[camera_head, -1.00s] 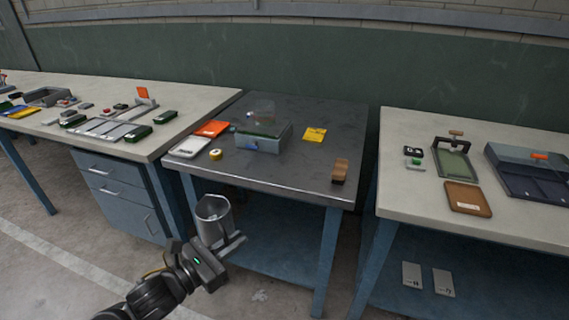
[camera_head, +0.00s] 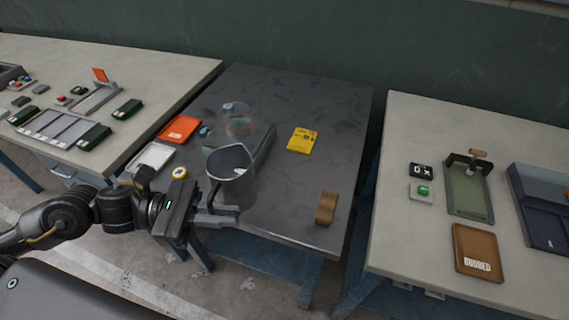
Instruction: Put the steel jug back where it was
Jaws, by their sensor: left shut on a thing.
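The steel jug (camera_head: 234,180) is a grey, open-topped metal vessel. It is upright or nearly so in my left gripper (camera_head: 218,203), which is shut on it from the left side. In the head view the jug overlaps the front left part of the dark table (camera_head: 300,95). I cannot tell whether its base touches the tabletop. The jug hides most of a grey box (camera_head: 264,147) behind it. My right gripper is not in view.
Near the jug are an orange pad (camera_head: 180,128), a clear round object (camera_head: 239,125), a white tray (camera_head: 152,159) and a yellow tape roll (camera_head: 126,177). A yellow card (camera_head: 302,140) and a brown wooden block (camera_head: 326,208) lie right. Between them the tabletop is bare.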

